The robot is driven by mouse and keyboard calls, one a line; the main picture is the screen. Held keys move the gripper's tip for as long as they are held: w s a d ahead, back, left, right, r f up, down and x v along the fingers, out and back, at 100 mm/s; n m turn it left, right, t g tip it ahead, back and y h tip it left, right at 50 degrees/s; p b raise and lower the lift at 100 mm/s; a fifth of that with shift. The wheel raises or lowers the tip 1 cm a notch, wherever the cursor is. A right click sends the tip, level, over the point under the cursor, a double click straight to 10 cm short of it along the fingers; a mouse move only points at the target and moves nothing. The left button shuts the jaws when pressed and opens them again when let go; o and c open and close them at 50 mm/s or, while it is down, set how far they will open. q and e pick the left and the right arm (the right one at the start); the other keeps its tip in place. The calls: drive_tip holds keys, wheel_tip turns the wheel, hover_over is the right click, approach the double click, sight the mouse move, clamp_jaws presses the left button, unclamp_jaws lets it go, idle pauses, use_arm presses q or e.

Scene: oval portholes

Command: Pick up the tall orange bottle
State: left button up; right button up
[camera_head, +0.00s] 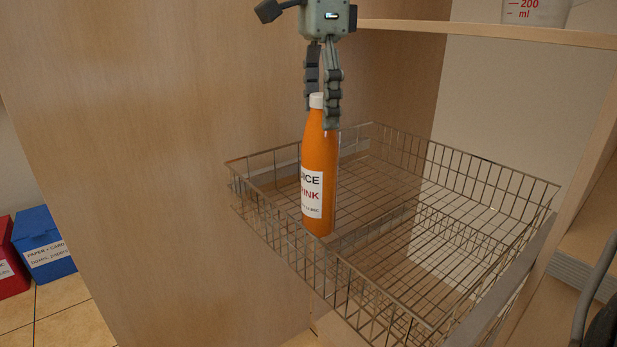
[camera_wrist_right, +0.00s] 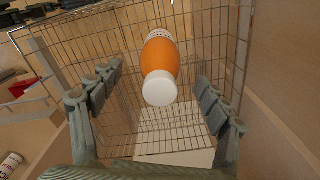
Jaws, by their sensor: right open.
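The tall orange bottle (camera_head: 320,170) has a white cap and a white label with "JUICE DRINK" lettering. It stands upright in the wire basket (camera_head: 480,172), near its left side. My right gripper (camera_head: 323,110) is above it, pointing down, with its fingers on either side of the cap in the head view. In the right wrist view, the bottle (camera_wrist_right: 161,65) shows from above, cap towards me. The open fingers of the right gripper (camera_wrist_right: 160,95) are wide apart there, with clear space on both sides of the cap. My left gripper is out of view.
A wooden panel (camera_head: 180,150) stands close on the left of the basket. A shelf (camera_head: 480,33) crosses above, bearing a measuring cup (camera_head: 536,11). The rest of the basket looks empty. Blue (camera_head: 45,243) and red (camera_head: 10,262) bins stand at far left.

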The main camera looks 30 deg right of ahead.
sight(320, 135)
wheel_tip(320, 135, down, 5)
drive_tip(key=shift+f, duration=0.1)
drive_tip(key=shift+c, duration=0.6)
drive_tip(key=shift+w, duration=0.1)
clamp_jaws()
